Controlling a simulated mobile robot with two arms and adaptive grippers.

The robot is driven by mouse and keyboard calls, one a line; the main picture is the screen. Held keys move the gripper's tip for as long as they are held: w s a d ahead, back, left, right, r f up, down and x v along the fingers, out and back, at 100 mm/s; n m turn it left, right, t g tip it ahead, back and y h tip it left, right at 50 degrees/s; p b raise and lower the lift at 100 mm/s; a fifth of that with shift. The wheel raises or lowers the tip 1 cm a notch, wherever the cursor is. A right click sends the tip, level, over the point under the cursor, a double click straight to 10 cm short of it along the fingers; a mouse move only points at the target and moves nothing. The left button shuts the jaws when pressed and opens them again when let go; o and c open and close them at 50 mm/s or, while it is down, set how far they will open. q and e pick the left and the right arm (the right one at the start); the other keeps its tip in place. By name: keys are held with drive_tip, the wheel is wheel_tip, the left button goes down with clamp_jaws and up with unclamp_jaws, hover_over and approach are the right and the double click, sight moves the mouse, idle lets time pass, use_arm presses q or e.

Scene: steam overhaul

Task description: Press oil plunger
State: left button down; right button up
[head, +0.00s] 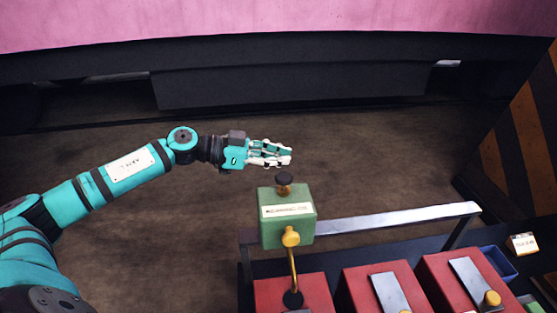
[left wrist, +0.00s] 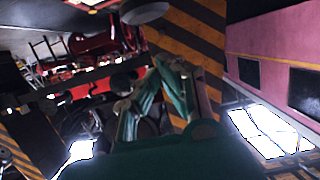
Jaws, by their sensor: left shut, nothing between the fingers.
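A green oil box (head: 287,229) with a pale label stands at the lower middle of the head view. A dark round plunger knob (head: 284,178) sticks up from its top. A brass fitting (head: 291,237) is on its front, with a pipe running down. My left gripper (head: 287,154) is shut and empty. In the head view it points right and shows just above the knob, apart from it in the picture; its height over the knob is hard to tell. Its shut fingers also show in the left wrist view (left wrist: 157,72). My right gripper is not in view.
A metal rail (head: 400,217) runs right from behind the oil box. Red blocks (head: 372,287) with metal plates stand in front. A blue bin (head: 498,263) and a small label card (head: 523,243) are at right. Open brown floor lies behind and left.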

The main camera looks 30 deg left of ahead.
sight(278, 178)
use_arm(q)
drive_tip(key=shift+s+a+f, duration=0.1)
drive_tip(key=shift+s+f, duration=0.05)
drive_tip(key=shift+f, duration=1.3)
